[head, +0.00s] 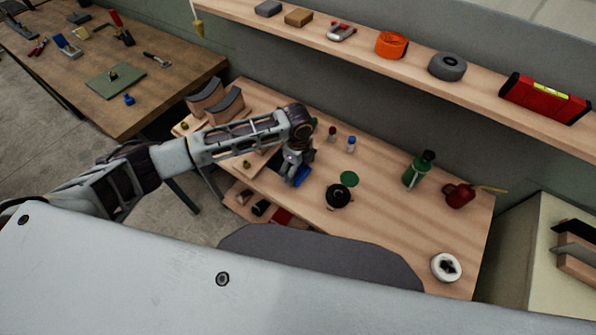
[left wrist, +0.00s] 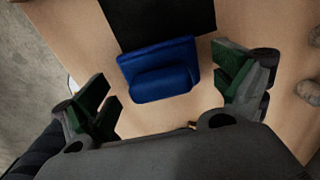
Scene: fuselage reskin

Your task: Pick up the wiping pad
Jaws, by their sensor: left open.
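The blue wiping pad (left wrist: 158,56), a flat block with a rounded grip on top, lies on the wooden workbench (head: 385,213). In the head view the pad (head: 303,175) is partly hidden by my left gripper (head: 291,178). In the left wrist view my left gripper (left wrist: 163,88) is open, with green-lined fingers spread to either side of the pad. The fingers are apart from the pad and hold nothing. My right gripper is in neither view.
A black flat piece (left wrist: 158,20) lies beside the pad. A black pot (head: 339,196), a green disc (head: 349,178), small bottles (head: 351,145) and a green bottle (head: 418,170) stand to the right. A shelf (head: 360,56) runs along the wall behind.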

